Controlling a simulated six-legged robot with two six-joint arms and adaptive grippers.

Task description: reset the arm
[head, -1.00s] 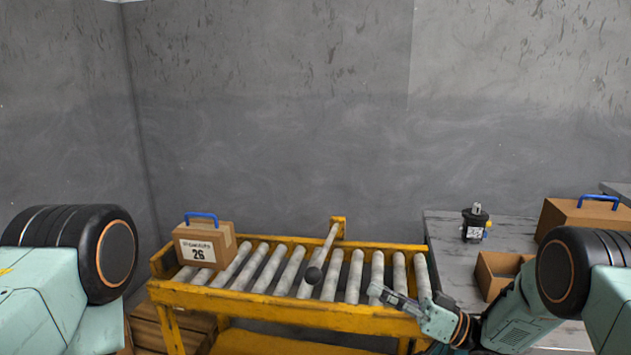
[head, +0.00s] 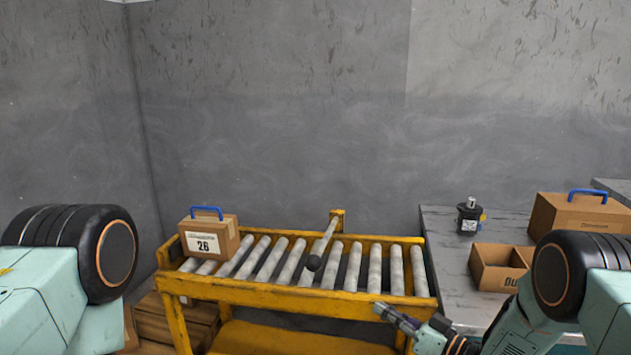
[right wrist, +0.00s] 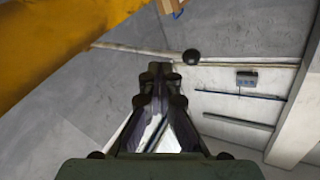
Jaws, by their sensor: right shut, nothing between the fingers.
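My right gripper (head: 382,309) is shut and empty, in front of the yellow roller conveyor's front rail, near its right end. It also shows in the right wrist view (right wrist: 160,70), its fingers together with nothing between them. My left arm shows at the left edge of the head view, but its gripper is out of the picture. The hydraulic motor (head: 469,216), black with a pale label, stands upright on the grey table, well apart from the right gripper.
The grey table (head: 452,268) holds an open cardboard box (head: 497,268) and a closed blue-handled box (head: 580,214).

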